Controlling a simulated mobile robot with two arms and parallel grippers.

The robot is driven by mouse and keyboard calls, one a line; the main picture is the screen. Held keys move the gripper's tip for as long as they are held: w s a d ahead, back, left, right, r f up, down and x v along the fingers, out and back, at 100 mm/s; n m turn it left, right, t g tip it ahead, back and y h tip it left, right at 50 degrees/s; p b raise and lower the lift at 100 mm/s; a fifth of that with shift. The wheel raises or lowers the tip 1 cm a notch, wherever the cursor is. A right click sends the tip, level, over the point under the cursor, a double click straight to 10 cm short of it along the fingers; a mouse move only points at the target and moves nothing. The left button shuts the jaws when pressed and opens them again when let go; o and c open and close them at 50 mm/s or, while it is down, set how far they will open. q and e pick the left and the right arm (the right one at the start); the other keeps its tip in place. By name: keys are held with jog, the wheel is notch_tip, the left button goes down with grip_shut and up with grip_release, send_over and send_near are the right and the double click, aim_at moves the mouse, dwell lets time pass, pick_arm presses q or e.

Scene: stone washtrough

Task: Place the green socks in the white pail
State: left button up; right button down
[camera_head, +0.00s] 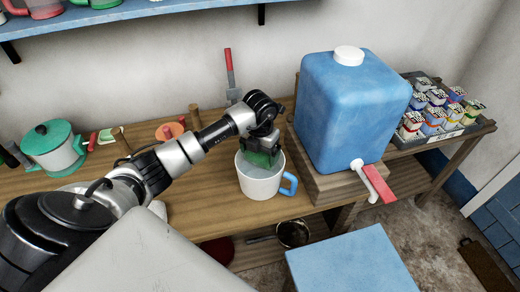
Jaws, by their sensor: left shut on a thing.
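The white pail (262,187), a white vessel with a blue side handle, stands upright on the wooden counter near its front edge. My left gripper (262,148) points down over the pail's mouth and is shut on the green socks (259,159). The socks show as a dark green patch at the level of the pail's rim, partly inside the opening. The fingers and the pail's wall hide their lower part. I cannot tell whether they touch the pail's inside. My right gripper is not in view.
A large blue water container (352,110) with a red-handled tap stands on a wooden block right of the pail. A green and white pot (54,152) is at the left. A tray of small cartons (440,135) is at the right. A blue stool top (350,262) stands in front.

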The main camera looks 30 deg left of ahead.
pick_arm(q)
jog(key=shift+f, duration=0.1)
jog(key=o, duration=0.6)
jog(key=shift+o, duration=0.2)
notch_tip(320, 180, up, 7)
jog(key=p, duration=0.5)
